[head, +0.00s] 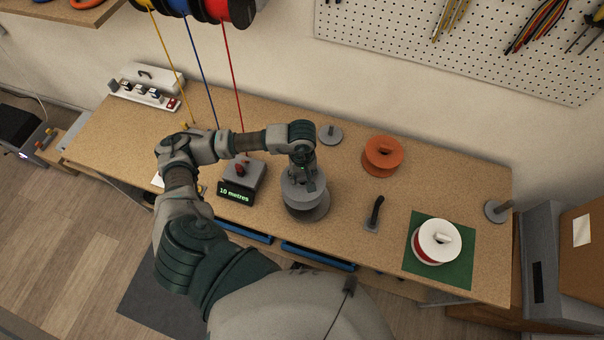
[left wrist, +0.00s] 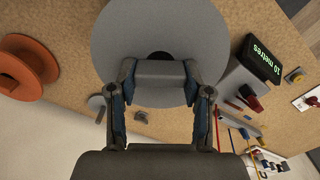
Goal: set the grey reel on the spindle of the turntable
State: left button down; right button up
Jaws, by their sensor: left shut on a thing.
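The grey reel (head: 303,192) is at the middle of the bench, below my left gripper (head: 304,174). My left gripper is shut on the grey block on top of the reel. In the left wrist view the gripper's two fingers (left wrist: 160,78) clasp this block from both sides, above the reel's wide grey flange (left wrist: 160,25) with its dark centre hole. A darker round disc (head: 316,211) shows just under the reel; it may be the turntable. The spindle is hidden, and I cannot tell whether the reel rests on it. My right gripper is out of view.
The metre counter (head: 237,191) reading "10 metres" stands left of the reel. An orange reel (head: 382,155), a black-handled lever (head: 374,214) and a white-topped red reel (head: 438,242) on a green mat (head: 461,272) are to the right.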

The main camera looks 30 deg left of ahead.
pick_arm(q)
jog(key=shift+d, duration=0.6)
jog(key=shift+d+r, duration=0.1)
jog(key=shift+d, duration=0.65)
jog(key=shift+a, duration=0.15)
jog(key=shift+b, duration=0.6)
jog(key=shift+a, duration=0.15)
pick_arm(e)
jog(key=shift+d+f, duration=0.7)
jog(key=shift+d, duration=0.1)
pick_arm(q)
jog(key=shift+a, duration=0.1)
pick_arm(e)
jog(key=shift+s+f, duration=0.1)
pick_arm(q)
jog(key=shift+b, duration=0.4)
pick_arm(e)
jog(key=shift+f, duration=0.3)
